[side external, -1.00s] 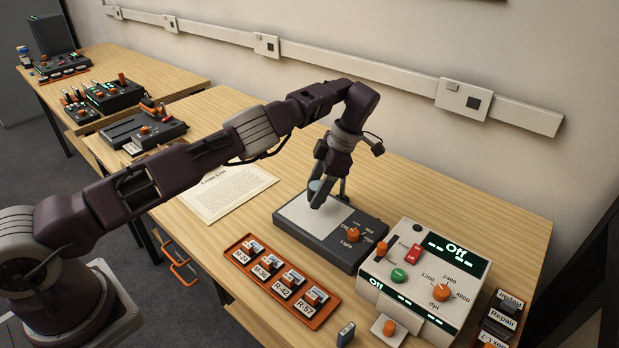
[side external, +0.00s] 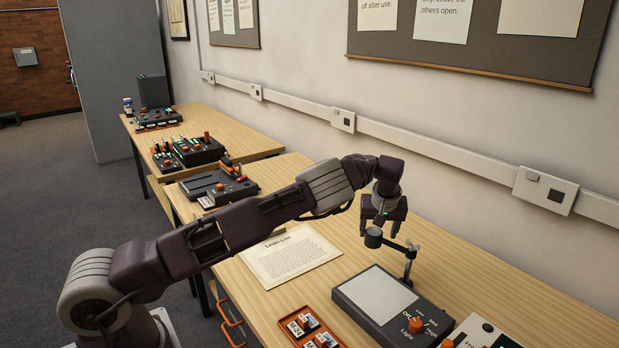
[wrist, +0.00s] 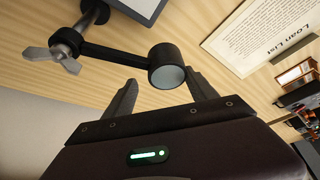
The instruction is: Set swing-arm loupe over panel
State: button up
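The loupe (side external: 374,237) is a dark round cylinder with a pale lens, on a swing arm from a post (side external: 408,265) at the back of the light box. The light box (side external: 350,300) is dark with a pale panel (side external: 380,294) on top and an orange knob. In the wrist view the loupe (wrist: 167,68) appears against bare wood, to the side of the box's corner (wrist: 140,8). My gripper (side external: 379,230) is open above and behind the loupe. In the wrist view the loupe appears between the fingertips (wrist: 162,80); contact cannot be told.
The Loan List sheet (side external: 290,257) lies left of the box. An orange tray (side external: 290,322) of labelled blocks is in front, and a cream control unit (side external: 475,335) is at the right, partly cut off. A wing knob (wrist: 65,60) sits on the post. Wood behind the box is clear.

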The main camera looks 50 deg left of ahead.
aim_at(380, 234)
jog(key=v, duration=0.6)
jog(key=shift+w+d+r, duration=0.1)
jog(key=shift+r, duration=0.25)
jog(key=s+d+r+m+h, duration=0.1)
jog(key=s+d+r+h, duration=0.25)
jog(key=s+r, duration=1.45)
jog(key=s+d+r+m+t+h, duration=0.1)
jog(key=s+d+r+m, duration=0.2)
jog(key=s, duration=0.7)
jog(key=shift+s+d+r+h, duration=0.3)
jog(key=shift+d+h, duration=0.05)
jog(key=shift+d, duration=0.1)
